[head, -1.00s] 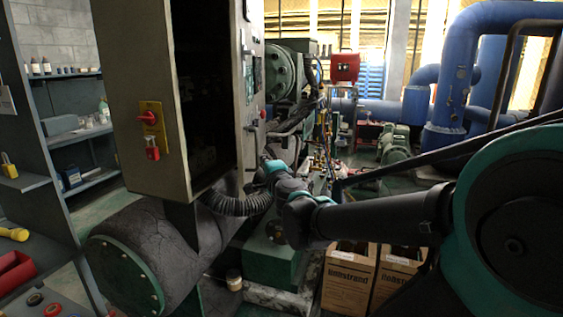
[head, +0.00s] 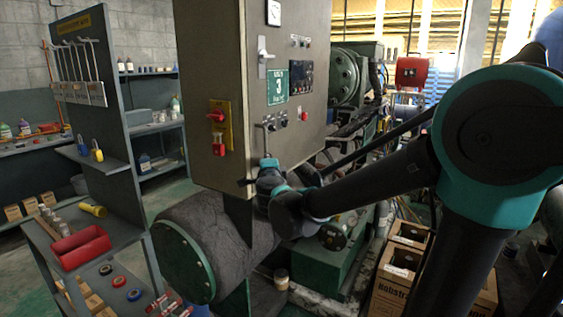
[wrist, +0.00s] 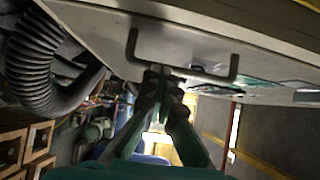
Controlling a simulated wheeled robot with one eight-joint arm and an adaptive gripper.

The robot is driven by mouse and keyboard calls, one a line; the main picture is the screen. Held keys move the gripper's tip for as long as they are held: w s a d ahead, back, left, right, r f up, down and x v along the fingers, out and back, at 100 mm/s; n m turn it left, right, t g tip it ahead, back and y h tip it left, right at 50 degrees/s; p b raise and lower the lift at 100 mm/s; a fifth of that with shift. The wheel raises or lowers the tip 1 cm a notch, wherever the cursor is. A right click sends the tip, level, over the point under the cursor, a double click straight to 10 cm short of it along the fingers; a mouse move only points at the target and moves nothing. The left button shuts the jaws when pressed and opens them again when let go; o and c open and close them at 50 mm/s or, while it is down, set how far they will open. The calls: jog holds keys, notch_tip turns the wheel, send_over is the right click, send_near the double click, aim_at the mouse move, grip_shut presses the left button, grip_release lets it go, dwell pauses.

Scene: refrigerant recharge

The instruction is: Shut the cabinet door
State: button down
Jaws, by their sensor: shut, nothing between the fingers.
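The grey cabinet (head: 213,65) stands left of centre in the head view. Its door (head: 312,60), with switches, a small display and a green label, faces right of the cabinet side. No dark opening shows between them; a small gap cannot be ruled out. My gripper (head: 266,165) is at the door's lower part, by its near edge. In the wrist view, my gripper (wrist: 163,73) is shut and empty, its tips overlapping the dark U-shaped door handle (wrist: 185,72). I cannot tell whether they touch it.
A red switch on a yellow plate (head: 219,128) is on the cabinet side. A large dark cylinder (head: 215,235) lies below. Cardboard boxes (head: 398,265) stand on the floor at lower right. A ribbed hose (wrist: 40,65) hangs beside the door in the wrist view.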

aim_at(257, 154)
jog(key=shift+w+a+r, duration=0.15)
jog(key=shift+w+a, duration=0.05)
jog(key=shift+a, duration=0.65)
jog(key=shift+w+a+r, duration=0.15)
jog(key=shift+w+a, duration=0.05)
jog(key=shift+a, duration=0.6)
jog(key=shift+w+a+f, duration=0.3)
jog(key=shift+w, duration=0.1)
jog(key=shift+d, duration=0.15)
